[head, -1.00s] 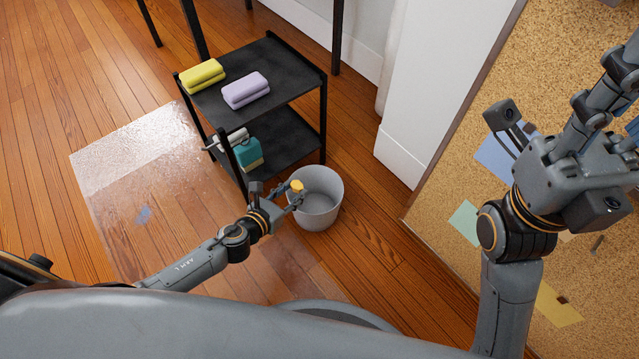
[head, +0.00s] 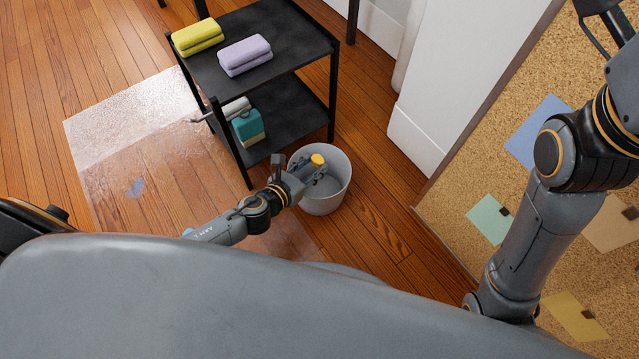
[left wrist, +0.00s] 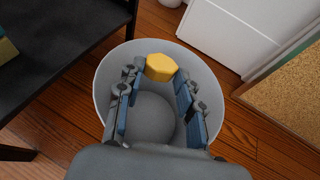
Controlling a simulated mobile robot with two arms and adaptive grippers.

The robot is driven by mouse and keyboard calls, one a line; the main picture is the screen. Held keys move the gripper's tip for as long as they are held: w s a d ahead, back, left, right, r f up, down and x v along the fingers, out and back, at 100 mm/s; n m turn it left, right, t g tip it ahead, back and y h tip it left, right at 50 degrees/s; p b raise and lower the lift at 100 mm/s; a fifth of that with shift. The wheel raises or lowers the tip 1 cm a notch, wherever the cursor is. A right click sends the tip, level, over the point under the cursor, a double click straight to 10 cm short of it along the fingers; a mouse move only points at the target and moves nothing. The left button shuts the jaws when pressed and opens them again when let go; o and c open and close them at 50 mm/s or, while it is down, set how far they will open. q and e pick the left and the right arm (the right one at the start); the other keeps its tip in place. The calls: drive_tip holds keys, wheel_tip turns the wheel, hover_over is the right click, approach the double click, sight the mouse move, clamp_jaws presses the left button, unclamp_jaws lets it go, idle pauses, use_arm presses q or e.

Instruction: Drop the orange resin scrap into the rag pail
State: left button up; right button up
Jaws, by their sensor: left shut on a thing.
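The orange resin scrap (head: 318,159) is a small yellow-orange block with angled sides. It is held between the fingertips of my left gripper (head: 313,171). In the left wrist view the scrap (left wrist: 160,67) sits at the tips of my left gripper (left wrist: 158,74), with the pail's opening around and below it. The rag pail (head: 325,203) is a round light grey bucket standing on the floor. Its inside (left wrist: 150,114) looks empty where it shows. My right arm runs up out of the picture at the right; its fingers are out of view.
A black two-level shelf (head: 290,58) stands just behind and left of the pail, with yellow and lilac folded cloths (head: 245,55) on top and a teal item (head: 248,127) below. A clear sheet (head: 100,115) lies on the wooden floor. A cork board (head: 450,185) stands at right.

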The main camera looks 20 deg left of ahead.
use_arm(q)
drive_tip(key=o, duration=1)
drive_tip(key=shift+s, duration=0.15)
drive_tip(key=v, duration=1.1)
drive_tip(key=shift+s+a+r, duration=0.1)
drive_tip(key=shift+s+r, duration=0.05)
drive_tip(key=shift+s, duration=0.15)
